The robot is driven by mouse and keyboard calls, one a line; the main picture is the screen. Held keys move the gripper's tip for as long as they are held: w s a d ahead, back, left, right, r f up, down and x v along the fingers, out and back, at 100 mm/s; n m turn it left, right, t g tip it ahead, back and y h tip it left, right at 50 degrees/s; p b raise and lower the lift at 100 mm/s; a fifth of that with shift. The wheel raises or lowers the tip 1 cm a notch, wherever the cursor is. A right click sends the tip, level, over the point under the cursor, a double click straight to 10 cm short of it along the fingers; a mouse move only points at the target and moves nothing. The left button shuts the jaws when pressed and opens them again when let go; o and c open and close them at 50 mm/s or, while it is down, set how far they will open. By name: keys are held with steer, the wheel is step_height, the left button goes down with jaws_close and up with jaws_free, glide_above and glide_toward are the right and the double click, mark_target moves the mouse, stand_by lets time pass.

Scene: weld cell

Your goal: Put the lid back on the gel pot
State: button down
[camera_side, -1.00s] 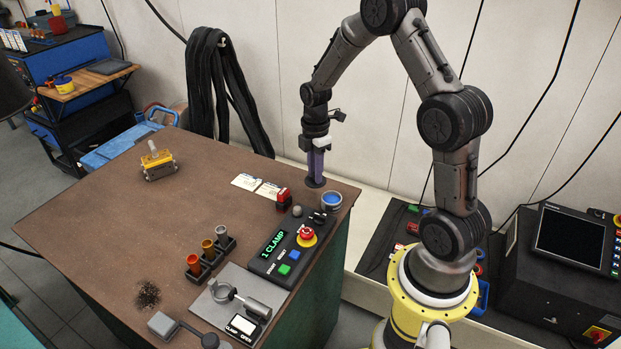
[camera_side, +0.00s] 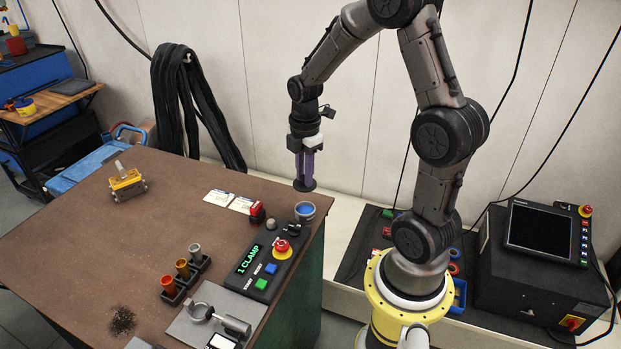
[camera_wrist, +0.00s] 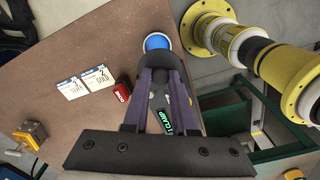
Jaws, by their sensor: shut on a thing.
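The gel pot (camera_side: 305,211) is a small grey pot with blue gel showing in its open top, near the table's back right corner. It also shows in the wrist view (camera_wrist: 157,42), just beyond the lid. My gripper (camera_side: 304,178) points down with its purple fingers shut on the dark round lid (camera_side: 304,186). The lid is roughly level and appears above the pot in the side view, apart from it. In the wrist view the lid (camera_wrist: 160,60) lies past my fingertips and partly overlaps the pot. The exact gap is hard to tell.
The control box (camera_side: 262,262) with its red stop button stands in front of the pot. A red block (camera_side: 257,213) and two white cards (camera_side: 230,201) lie to the left. A rack of cups (camera_side: 183,275) and a yellow fixture (camera_side: 127,183) are farther left. The table's middle is clear.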

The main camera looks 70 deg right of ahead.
steer(key=shift+w+d+f, duration=0.3)
steer(key=shift+d+f, duration=0.1)
steer(key=shift+f, duration=0.05)
steer(key=shift+d+f, duration=0.15)
steer(key=shift+f, duration=3.4)
steer(key=shift+f, duration=0.15)
steer(key=c, duration=0.6)
jaws_free()
steer(key=shift+c, duration=0.2)
steer(key=shift+o, duration=0.3)
steer(key=o, duration=0.4)
